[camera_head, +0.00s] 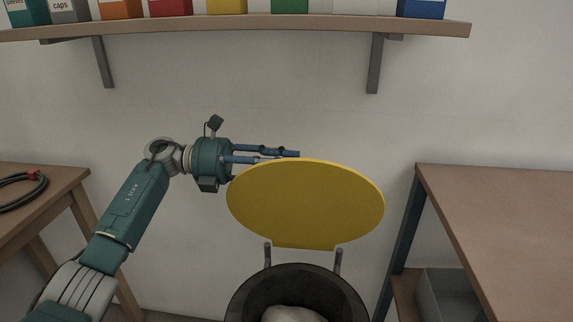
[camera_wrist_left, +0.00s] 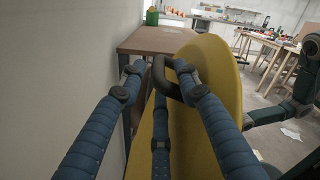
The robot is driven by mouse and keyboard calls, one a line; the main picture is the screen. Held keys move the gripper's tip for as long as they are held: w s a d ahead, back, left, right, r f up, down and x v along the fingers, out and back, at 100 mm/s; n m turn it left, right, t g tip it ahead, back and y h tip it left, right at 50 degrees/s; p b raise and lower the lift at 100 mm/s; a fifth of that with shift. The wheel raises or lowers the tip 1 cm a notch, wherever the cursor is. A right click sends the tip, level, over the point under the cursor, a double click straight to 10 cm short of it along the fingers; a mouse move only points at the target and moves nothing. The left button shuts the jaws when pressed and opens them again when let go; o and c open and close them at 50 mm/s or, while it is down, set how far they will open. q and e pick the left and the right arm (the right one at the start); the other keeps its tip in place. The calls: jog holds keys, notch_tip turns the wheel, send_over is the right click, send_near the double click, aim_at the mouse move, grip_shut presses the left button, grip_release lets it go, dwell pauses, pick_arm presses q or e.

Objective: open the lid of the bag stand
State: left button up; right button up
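The bag stand (camera_head: 238,292) is a dark round bin at the bottom middle of the head view. Its round yellow lid (camera_head: 305,205) stands raised on two grey hinge arms, its broad face towards the head camera. The lid also fills the middle of the left wrist view (camera_wrist_left: 215,75). My left gripper (camera_head: 285,155) is at the lid's top left edge, partly behind it. Its blue fingers (camera_wrist_left: 158,72) are spread apart. A dark loop handle (camera_wrist_left: 160,82) on the lid shows between the fingers, close to the right one; contact is unclear. My right gripper is not in view.
A pale bag (camera_head: 293,314) shows inside the stand. A wall shelf (camera_head: 240,28) with coloured boxes hangs above. A brown table (camera_head: 500,215) stands right, and another with a coiled cable (camera_head: 22,190) stands left. The wall is close behind the lid.

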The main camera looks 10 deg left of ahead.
pick_arm(q)
jog(key=a, duration=1.1)
jog(key=shift+a, duration=0.3)
